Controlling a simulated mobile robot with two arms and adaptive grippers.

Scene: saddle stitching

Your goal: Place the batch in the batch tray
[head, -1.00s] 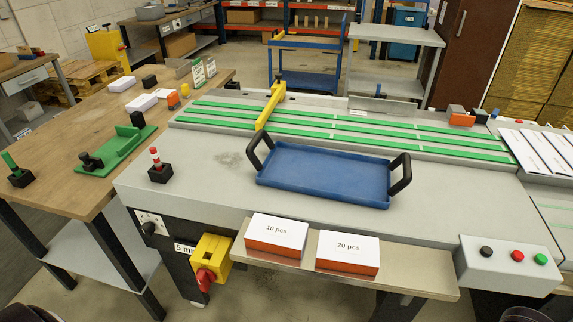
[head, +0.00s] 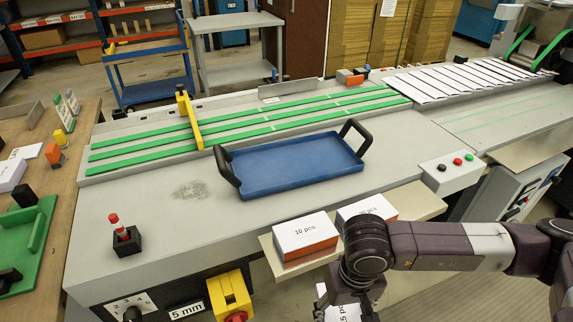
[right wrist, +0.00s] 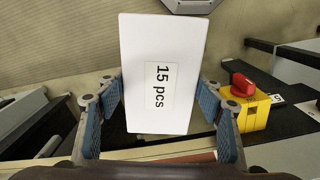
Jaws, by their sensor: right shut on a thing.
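The blue batch tray (head: 290,165) with two black handles sits empty on the grey machine top in the head view. My right gripper (right wrist: 160,103) is shut on a white batch labelled "15 pcs" (right wrist: 160,55), with a finger on each side. In the head view, part of this batch (head: 343,312) shows at the bottom edge under my right gripper (head: 350,298), in front of and below the tray. Its lower part is cut off. My left gripper is not in view.
A "10 pcs" batch (head: 305,233) and a "20 pcs" batch (head: 366,207) lie on the front shelf (head: 280,265), between my right gripper and the tray. A button box (head: 450,172) stands right of the tray. A red-topped switch (head: 122,235) stands at left.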

